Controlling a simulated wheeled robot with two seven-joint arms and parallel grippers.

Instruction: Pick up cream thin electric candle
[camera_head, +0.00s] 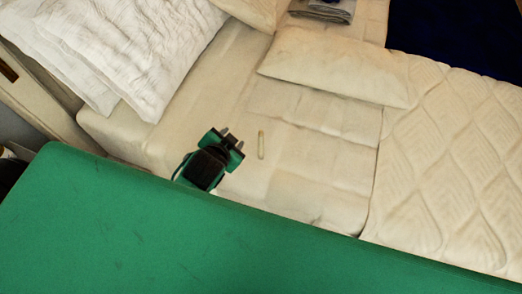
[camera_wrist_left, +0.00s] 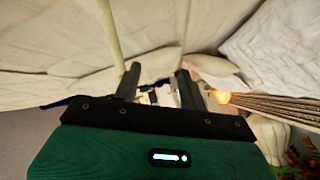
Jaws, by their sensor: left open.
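The cream thin electric candle (camera_head: 261,145) lies on the beige bed cover, a slim stick running nearly straight up and down in the head view. In the left wrist view a thin cream stick (camera_wrist_left: 111,32), which looks like the candle, shows at the upper left, beyond and left of the fingers. My left gripper (camera_head: 233,136) is just left of the candle, apart from it. Its two fingers are spread with nothing held between them; they also show in the left wrist view (camera_wrist_left: 158,78). My right gripper is in neither view.
White pillows (camera_head: 150,50) lie at the upper left of the bed. A beige cushion (camera_head: 335,68) lies above the candle, and a quilted cover (camera_head: 455,160) spreads at the right. Folded grey cloth (camera_head: 322,10) is at the top. The cover around the candle is clear.

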